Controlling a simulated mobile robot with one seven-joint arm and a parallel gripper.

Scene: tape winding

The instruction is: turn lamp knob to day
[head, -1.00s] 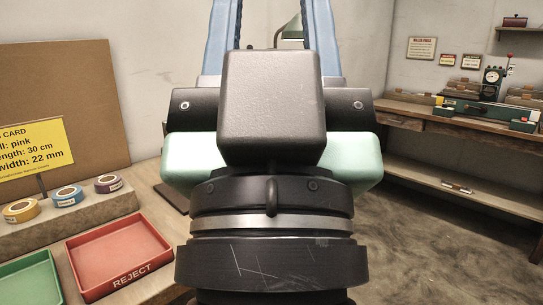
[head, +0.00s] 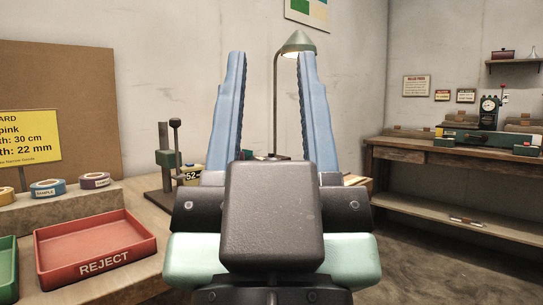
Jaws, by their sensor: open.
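The lamp (head: 298,44) stands at the back of the bench, past my gripper.
A red REJECT tray (head: 95,252) and a green tray (head: 8,268) lie on the bench at left. Several tape rolls sit on a ledge behind, near a yellow card (head: 27,140). A dark upright stand (head: 166,165) rises left of my gripper. A second bench (head: 450,155) is at right, with open floor before it.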

